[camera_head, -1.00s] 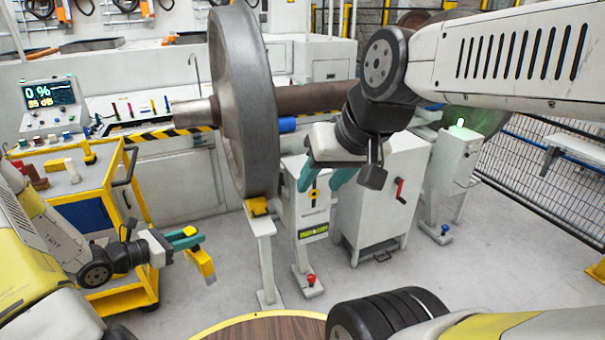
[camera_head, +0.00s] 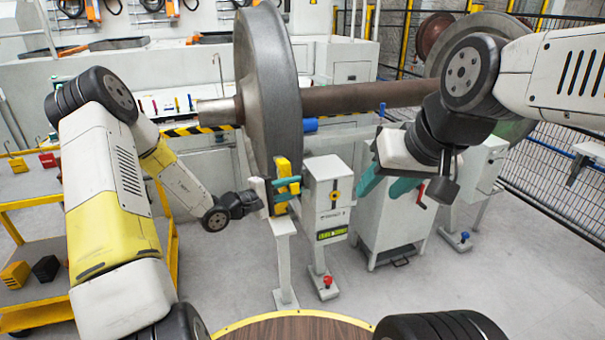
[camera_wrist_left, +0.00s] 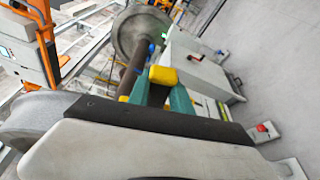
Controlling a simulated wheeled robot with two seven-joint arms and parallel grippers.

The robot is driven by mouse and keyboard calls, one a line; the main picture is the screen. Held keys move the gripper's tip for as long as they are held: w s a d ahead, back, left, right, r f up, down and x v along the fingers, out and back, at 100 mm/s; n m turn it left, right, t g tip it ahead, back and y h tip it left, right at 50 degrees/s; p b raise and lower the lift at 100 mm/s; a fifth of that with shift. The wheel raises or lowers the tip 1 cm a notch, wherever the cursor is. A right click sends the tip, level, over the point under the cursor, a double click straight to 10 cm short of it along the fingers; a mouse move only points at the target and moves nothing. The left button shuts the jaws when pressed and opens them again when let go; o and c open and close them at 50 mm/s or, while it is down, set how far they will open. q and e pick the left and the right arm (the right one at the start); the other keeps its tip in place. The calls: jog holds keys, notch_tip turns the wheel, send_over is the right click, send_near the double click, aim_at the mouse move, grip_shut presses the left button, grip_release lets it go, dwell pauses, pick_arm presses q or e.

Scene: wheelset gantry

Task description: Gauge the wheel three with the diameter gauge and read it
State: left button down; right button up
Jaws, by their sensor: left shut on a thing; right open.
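The large grey wheel (camera_head: 268,85) stands upright on its axle (camera_head: 360,97) in the head view. A far wheel (camera_head: 440,62) is partly behind my right arm. No mark shows which is wheel three. My left gripper (camera_head: 286,190) is shut on a yellow tool (camera_head: 283,166), which looks like the diameter gauge, at the near wheel's lower right rim. Contact with the wheel cannot be told. In the left wrist view the tool's yellow end (camera_wrist_left: 163,75) shows between the teal fingers. No reading on it is visible. My right gripper (camera_head: 385,185) is open and empty, right of the white post.
A white post (camera_head: 328,190) with a yellow dial and green label stands right of the wheel support (camera_head: 285,260). A white cabinet (camera_head: 395,220) with a red handle is behind my right gripper. A yellow trolley (camera_head: 40,265) stands left.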

pick_arm(q)
jog(key=d+r+m, duration=0.1)
jog(key=w+d+r+m, duration=0.1)
jog(key=d, duration=0.1)
jog(key=shift+d+r+m+t+h, duration=0.1)
jog(key=shift+m+t+h, duration=0.2)
jog(key=shift+h, duration=0.1)
jog(key=shift+w+a, duration=0.3)
jog(key=shift+w, duration=0.55)
jog(key=shift+w+a, duration=0.25)
jog(key=shift+w, duration=0.6)
jog(key=shift+w+a, duration=0.3)
jog(key=shift+w, duration=0.55)
jog(key=shift+w+a, duration=0.25)
jog(key=shift+w, duration=0.45)
jog(key=shift+w+a, duration=0.2)
jog(key=shift+w, duration=0.5)
jog(key=shift+w+a, duration=0.25)
jog(key=shift+w, duration=0.45)
jog(key=shift+s, duration=0.15)
jog(key=s+d, duration=0.2)
jog(key=s, duration=0.6)
jog(key=shift+s+d, duration=0.15)
jog(key=shift+d, duration=0.25)
dwell(0.6)
